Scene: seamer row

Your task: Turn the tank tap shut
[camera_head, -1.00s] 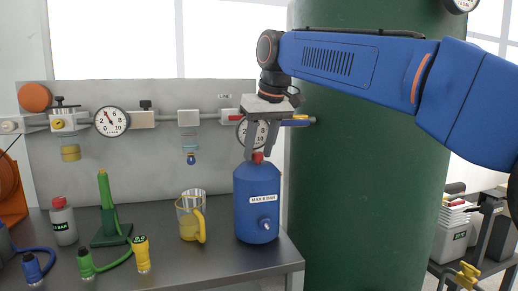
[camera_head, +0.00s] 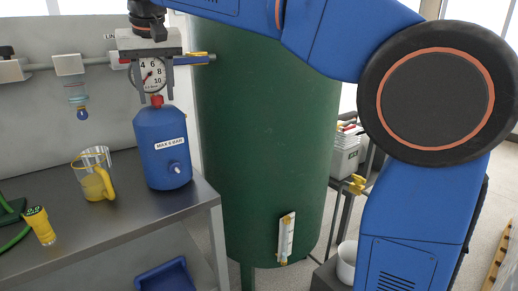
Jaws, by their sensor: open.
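The large green tank (camera_head: 260,130) fills the middle. A small blue tank (camera_head: 160,128) marked "MAX 6 BAR" stands on the bench, with a red cap (camera_head: 157,100) and a light side tap (camera_head: 175,168). My gripper (camera_head: 152,97) points down with open, empty fingers in front of a round gauge (camera_head: 151,75), by the red cap. I cannot tell whether it touches anything.
A blue tray (camera_head: 166,276) is below. A white bucket (camera_head: 347,262) stands on the right. A white strip (camera_head: 286,238) is on the green tank's lower front.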

